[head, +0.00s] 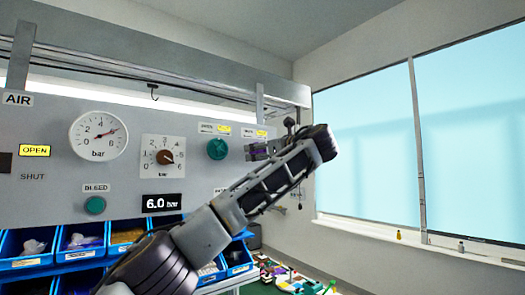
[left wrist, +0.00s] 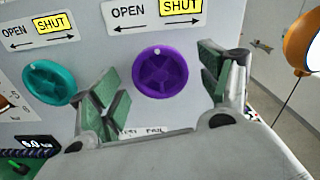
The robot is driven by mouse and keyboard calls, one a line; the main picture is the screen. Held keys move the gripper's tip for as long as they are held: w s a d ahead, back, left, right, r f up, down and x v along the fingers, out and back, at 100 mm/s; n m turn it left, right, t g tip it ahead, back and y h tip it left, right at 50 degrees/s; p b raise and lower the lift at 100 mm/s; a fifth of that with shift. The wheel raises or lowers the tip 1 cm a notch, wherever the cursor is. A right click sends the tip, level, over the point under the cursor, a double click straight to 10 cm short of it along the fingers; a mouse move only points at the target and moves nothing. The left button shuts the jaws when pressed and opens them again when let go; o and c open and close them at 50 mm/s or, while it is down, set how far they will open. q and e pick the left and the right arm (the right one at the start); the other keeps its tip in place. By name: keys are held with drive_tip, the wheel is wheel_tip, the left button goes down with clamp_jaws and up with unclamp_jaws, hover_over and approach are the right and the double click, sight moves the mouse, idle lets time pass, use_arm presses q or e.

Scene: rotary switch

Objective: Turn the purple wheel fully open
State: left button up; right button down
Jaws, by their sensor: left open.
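The purple wheel (left wrist: 166,71) is on the grey panel, with a small white dot near its top edge. In the left wrist view it sits between the two green-padded fingers of my left gripper (left wrist: 160,78), which are spread apart with visible gaps on both sides. I cannot tell how far the fingertips reach around its rim. Above it a label (left wrist: 152,12) reads OPEN and SHUT, with SHUT highlighted yellow. In the head view my left gripper (head: 268,149) is at the panel's right side, and the wheel is largely hidden there. My right gripper is not in view.
A teal wheel (head: 217,149) is left of the purple one. Gauges (head: 98,135), a dial (head: 163,156) and a 6.0 bar display (head: 162,203) are further left. Blue bins (head: 80,241) stand below. An orange rounded object (left wrist: 303,42) is at the wrist view's right edge.

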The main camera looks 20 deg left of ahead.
use_arm(q)
drive_tip(key=c, duration=1)
